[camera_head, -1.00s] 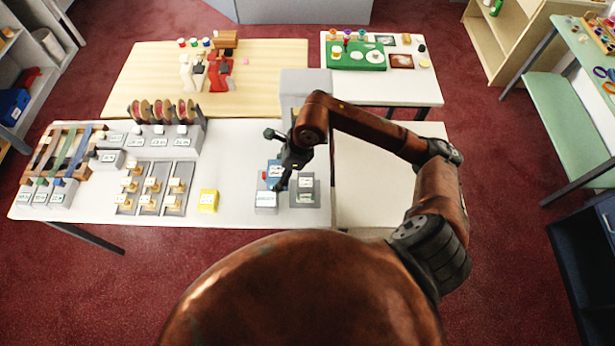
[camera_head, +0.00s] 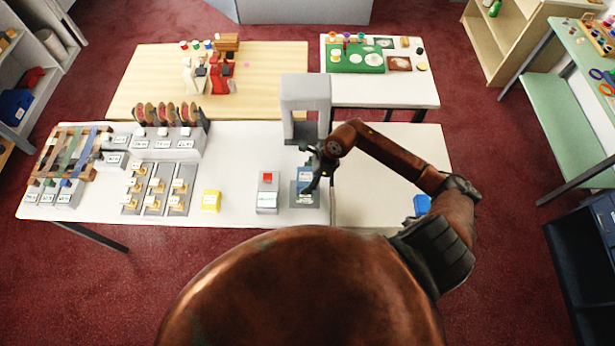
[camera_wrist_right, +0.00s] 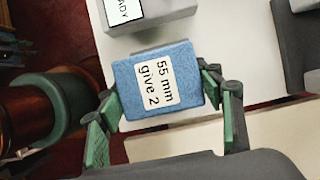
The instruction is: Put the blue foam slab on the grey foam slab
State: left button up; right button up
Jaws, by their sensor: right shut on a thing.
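The blue foam slab (camera_wrist_right: 158,82) is between the green-padded fingers of my right gripper (camera_wrist_right: 165,103); its label reads "55 mm give 2". In the head view my right gripper (camera_head: 314,186) is shut on the blue slab (camera_head: 305,188), pointing down over a grey plate (camera_head: 295,203) on the white table. The grey foam slab cannot be made out now; the blue slab and the gripper cover that spot. I cannot tell whether the blue slab touches anything below it. My left gripper is not in view.
A grey box with a red top piece (camera_head: 267,193) stands just left of the plate. A tall grey press-like stand (camera_head: 304,92) rises right behind it. A yellow block (camera_head: 211,201) stands farther left. A blue object (camera_head: 422,204) sits at the right. The table's right part is mostly clear.

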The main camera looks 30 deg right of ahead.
jog(key=shift+f, duration=0.1)
jog(key=o, duration=1.1)
jog(key=shift+c, duration=0.2)
jog(key=b+v, duration=0.2)
jog(key=v, duration=1)
